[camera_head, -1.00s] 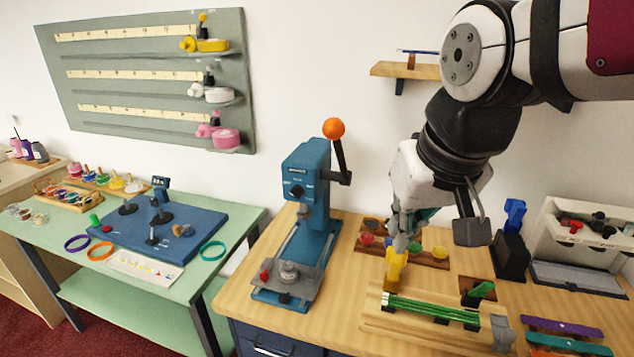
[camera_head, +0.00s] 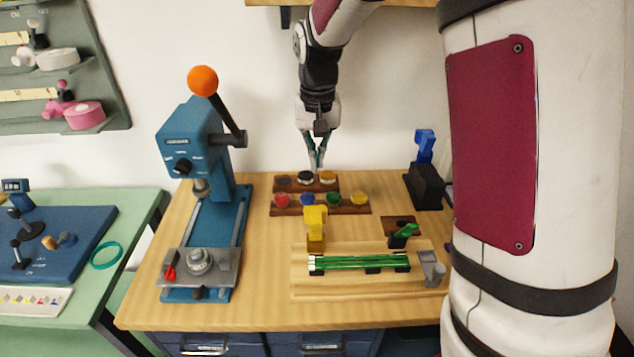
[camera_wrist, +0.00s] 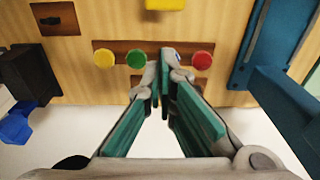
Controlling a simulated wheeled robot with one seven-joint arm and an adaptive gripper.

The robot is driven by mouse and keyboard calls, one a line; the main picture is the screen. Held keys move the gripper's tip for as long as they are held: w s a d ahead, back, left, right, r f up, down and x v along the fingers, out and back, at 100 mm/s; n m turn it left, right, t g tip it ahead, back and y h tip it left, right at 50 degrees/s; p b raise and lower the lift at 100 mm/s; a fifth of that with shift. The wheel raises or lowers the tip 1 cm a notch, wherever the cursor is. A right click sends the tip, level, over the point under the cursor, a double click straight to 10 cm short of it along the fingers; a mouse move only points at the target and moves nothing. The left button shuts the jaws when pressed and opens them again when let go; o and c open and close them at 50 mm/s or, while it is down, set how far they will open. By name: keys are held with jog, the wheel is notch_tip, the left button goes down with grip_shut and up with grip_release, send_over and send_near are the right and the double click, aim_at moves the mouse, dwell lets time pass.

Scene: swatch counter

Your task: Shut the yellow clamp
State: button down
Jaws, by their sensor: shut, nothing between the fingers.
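The yellow clamp (camera_head: 316,229) stands upright at the back edge of the wooden fixture holding green rods (camera_head: 360,262). Only a bit of its yellow part (camera_wrist: 165,4) shows at the top edge of the wrist view. My gripper (camera_head: 316,167) is beyond the clamp, above the back of the bench near the rack of coloured knobs, apart from the clamp. In the wrist view my gripper (camera_wrist: 165,62) has its teal-padded fingers together at the tips with nothing between them. The tips hide part of the knob rack.
The knob rack (camera_head: 290,211) lies between gripper and clamp. A blue press (camera_head: 200,150) with an orange ball handle stands left. A green lever (camera_head: 404,234) and a blue clamp on a black block (camera_head: 428,185) are at right. The wall is close behind my gripper.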

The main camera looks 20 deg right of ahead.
jog(key=shift+w+d+f, duration=0.5)
jog(key=shift+w+f, duration=0.15)
jog(key=shift+f, duration=0.1)
jog(key=shift+f, duration=0.1)
jog(key=s+a+f+p, duration=0.1)
jog(key=s+f+p, duration=0.1)
jog(key=f, duration=0.6)
jog(key=shift+s+f, duration=0.35)
jog(key=shift+s, duration=0.3)
